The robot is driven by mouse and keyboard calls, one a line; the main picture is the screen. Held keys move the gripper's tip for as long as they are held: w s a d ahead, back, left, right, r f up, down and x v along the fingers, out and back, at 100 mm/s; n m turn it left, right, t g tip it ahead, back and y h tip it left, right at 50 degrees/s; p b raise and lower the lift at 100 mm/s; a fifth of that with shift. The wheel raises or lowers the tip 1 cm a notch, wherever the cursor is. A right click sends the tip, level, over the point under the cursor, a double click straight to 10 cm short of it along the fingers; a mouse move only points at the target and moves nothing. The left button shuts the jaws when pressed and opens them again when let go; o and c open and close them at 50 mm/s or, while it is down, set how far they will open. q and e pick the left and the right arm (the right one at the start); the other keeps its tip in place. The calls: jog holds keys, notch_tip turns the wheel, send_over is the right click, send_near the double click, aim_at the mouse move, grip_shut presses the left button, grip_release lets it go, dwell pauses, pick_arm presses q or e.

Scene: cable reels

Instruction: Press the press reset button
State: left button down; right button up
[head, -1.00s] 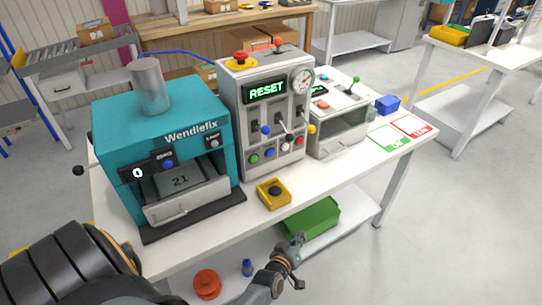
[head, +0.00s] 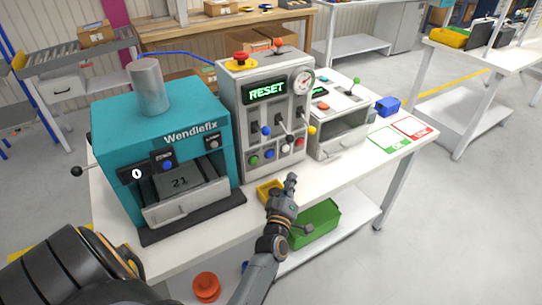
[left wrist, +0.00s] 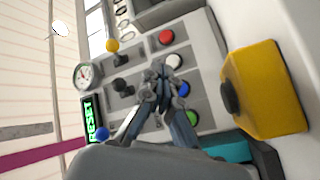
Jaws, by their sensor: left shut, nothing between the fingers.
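The teal press (head: 160,115) stands at the left of the table, with a blue button (head: 167,165) on its front. The grey control cabinet (head: 240,115) beside it has a lit RESET display (head: 266,91); it also shows in the left wrist view (left wrist: 91,119). Below are a green button (head: 254,160), a blue button (head: 269,154), a white button (head: 285,147) and a red button (head: 299,141). I cannot read which is the press reset. My left gripper (head: 292,179) is shut and empty in front of the cabinet; its fingers (left wrist: 160,70) overlap the button row in the wrist view.
A yellow box (head: 264,188) with a black button (left wrist: 230,97) sits on the table close to my left gripper, partly hidden in the head view. Levers (head: 277,119) stick out above the buttons. A green bin (head: 318,222) lies on the lower shelf.

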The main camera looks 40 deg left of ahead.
aim_at(270, 154)
pick_arm(q)
jog(key=a, duration=0.2)
jog(key=w+a+b, duration=0.1)
jog(key=a, duration=0.1)
jog(key=w+a+b, duration=0.1)
jog(key=a, duration=0.1)
jog(key=shift+w+f, duration=0.1)
jog(key=shift+w, duration=0.15)
jog(key=shift+w+a+b, duration=0.2)
jog(key=shift+a, duration=0.3)
jog(key=shift+w+a+b, duration=0.15)
jog(key=shift+w+a, duration=0.05)
jog(key=shift+a, duration=0.25)
jog(key=shift+a, duration=0.15)
dwell(0.4)
jog(key=shift+w+a, duration=0.15)
jog(key=shift+a, duration=0.1)
